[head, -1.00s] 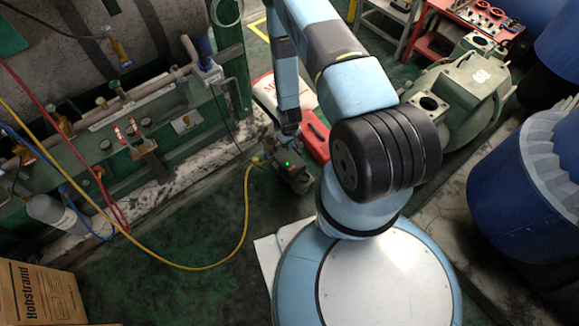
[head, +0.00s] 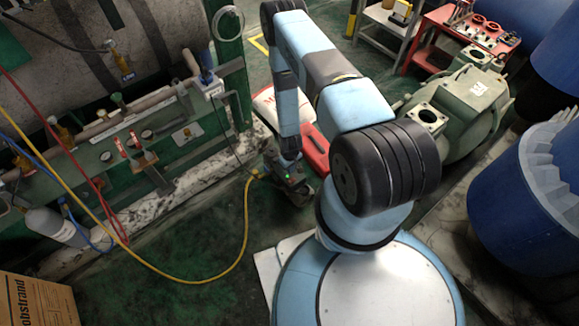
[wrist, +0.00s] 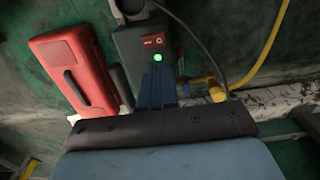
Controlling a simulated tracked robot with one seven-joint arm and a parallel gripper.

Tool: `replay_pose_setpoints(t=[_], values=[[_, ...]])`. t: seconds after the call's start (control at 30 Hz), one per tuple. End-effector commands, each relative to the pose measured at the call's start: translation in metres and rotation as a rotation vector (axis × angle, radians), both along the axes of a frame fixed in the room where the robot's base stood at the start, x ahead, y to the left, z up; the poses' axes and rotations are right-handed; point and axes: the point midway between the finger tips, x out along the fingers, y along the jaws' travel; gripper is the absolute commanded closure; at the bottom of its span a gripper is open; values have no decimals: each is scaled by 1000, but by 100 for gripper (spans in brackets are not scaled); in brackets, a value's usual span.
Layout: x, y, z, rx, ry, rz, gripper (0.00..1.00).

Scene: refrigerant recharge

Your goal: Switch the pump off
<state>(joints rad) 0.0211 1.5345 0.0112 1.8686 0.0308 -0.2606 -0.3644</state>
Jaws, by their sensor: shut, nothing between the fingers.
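The pump (wrist: 129,45) is a dark grey-green box on the floor. Its top end carries a small red panel with white marks (wrist: 153,40) and a lit green light (wrist: 158,58). In the head view the pump (head: 297,187) sits below my arm's end, partly hidden by it. My gripper (wrist: 157,70) is shut and empty, its blue fingers pointing at the pump just below the green light. The fingers cover part of the pump's face; I cannot tell whether they touch it.
A red case (wrist: 75,72) lies beside the pump. A yellow hose (head: 247,215) runs from a brass fitting (wrist: 217,93) at the pump. A green frame with pipes and valves (head: 180,135) stands at left. A cardboard box (head: 35,302) is at lower left.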

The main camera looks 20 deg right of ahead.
Motion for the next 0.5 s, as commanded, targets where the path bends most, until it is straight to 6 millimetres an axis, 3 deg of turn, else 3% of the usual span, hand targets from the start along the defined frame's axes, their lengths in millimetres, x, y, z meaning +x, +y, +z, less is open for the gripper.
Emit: replay_pose_setpoints(t=[0.5], values=[[-1, 0, -76, 0, 1, -1, 100]])
